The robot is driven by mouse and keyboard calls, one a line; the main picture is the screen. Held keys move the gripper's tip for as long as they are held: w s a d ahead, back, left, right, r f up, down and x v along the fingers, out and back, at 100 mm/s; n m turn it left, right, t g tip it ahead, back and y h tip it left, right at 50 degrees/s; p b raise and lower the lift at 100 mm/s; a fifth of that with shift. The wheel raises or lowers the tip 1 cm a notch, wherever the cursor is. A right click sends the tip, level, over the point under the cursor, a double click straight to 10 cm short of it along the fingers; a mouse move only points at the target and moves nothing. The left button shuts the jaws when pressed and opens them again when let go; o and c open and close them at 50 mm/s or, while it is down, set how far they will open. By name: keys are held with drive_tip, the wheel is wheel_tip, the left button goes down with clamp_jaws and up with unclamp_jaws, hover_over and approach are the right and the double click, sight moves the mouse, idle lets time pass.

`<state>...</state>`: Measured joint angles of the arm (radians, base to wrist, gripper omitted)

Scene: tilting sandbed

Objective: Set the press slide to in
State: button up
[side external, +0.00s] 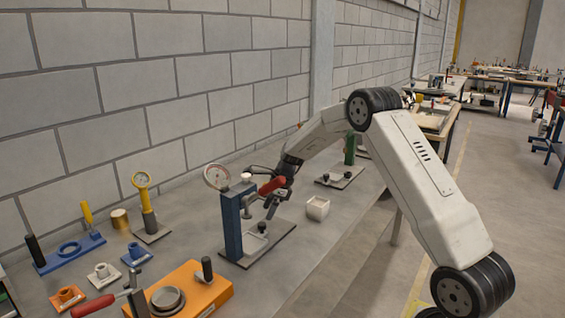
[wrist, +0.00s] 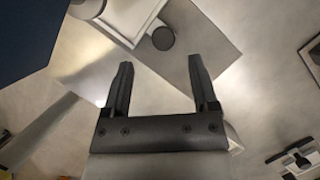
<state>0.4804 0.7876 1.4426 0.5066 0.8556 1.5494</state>
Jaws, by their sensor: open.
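The press has a blue column (side external: 233,222), a round gauge (side external: 217,177) and a red-handled lever (side external: 271,186) on a grey base plate (side external: 284,236). A pale slide (side external: 257,243) with a black knob (side external: 262,227) sits low on that plate, in front of the column. In the wrist view the black knob (wrist: 163,38) lies just beyond my fingertips, with the pale slide (wrist: 128,15) to its upper left. My gripper (wrist: 159,64) is open and empty. In the side view my gripper (side external: 272,207) is above the knob, partly hidden by the lever.
A small white open box (side external: 318,207) stands right of the press. An orange fixture (side external: 190,290) and a yellow gauge stand (side external: 147,210) are to its left. Another plate with black knobs (side external: 340,177) lies behind. The bench between the press and the box is clear.

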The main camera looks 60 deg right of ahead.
drive_tip(key=shift+v, duration=1.25)
drive_tip(key=shift+f, duration=0.1)
drive_tip(key=s+d+n+h, duration=0.1)
drive_tip(key=d, duration=0.1)
drive_tip(key=d+f+n+t+h, duration=0.1)
drive_tip(key=d+h, duration=0.1)
drive_tip(key=s+d+f+n+t+h, duration=0.1)
drive_tip(key=d+h, duration=0.1)
drive_tip(key=shift+s, duration=0.35)
drive_tip(key=s+a+r+n+g+y, duration=0.1)
drive_tip(key=s+a+n, duration=0.9)
drive_tip(key=a+n, duration=0.2)
drive_tip(key=s+a+r+n+g, duration=0.1)
drive_tip(key=s+a+n, duration=0.9)
drive_tip(key=a+n, duration=0.2)
drive_tip(key=shift+s+a+g+y, duration=0.3)
drive_tip(key=shift+a+y, duration=0.1)
drive_tip(key=shift+a, duration=0.85)
